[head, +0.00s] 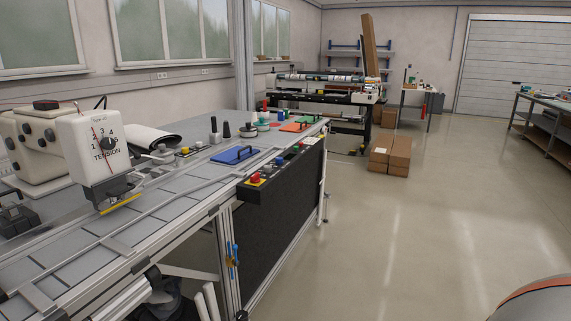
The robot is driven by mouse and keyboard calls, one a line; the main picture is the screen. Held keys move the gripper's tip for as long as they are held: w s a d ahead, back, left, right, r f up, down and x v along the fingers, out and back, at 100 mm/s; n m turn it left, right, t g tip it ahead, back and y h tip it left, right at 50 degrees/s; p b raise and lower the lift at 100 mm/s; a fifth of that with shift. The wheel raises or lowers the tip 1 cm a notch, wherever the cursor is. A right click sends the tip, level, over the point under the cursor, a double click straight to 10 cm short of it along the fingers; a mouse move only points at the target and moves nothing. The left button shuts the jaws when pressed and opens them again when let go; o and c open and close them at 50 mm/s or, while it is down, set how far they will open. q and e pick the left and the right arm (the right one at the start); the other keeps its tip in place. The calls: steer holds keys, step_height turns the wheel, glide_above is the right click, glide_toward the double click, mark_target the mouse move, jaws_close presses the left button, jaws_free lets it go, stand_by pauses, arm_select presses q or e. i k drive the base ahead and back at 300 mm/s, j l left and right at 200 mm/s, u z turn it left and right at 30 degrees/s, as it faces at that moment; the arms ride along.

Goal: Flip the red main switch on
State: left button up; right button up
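A dark control strip (243,190) runs along the right front edge of the long workbench. Neither of my grippers can be made out in the head view.
A white sewing machine head (95,148) stands on the workbench (75,240) at left. Blue (235,155) and red (296,127) pads lie further along. Cardboard boxes (390,155) stand on the floor ahead. The floor (400,240) right of the bench is clear.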

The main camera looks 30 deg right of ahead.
mark_target(255, 178)
steer(key=z, duration=1.05)
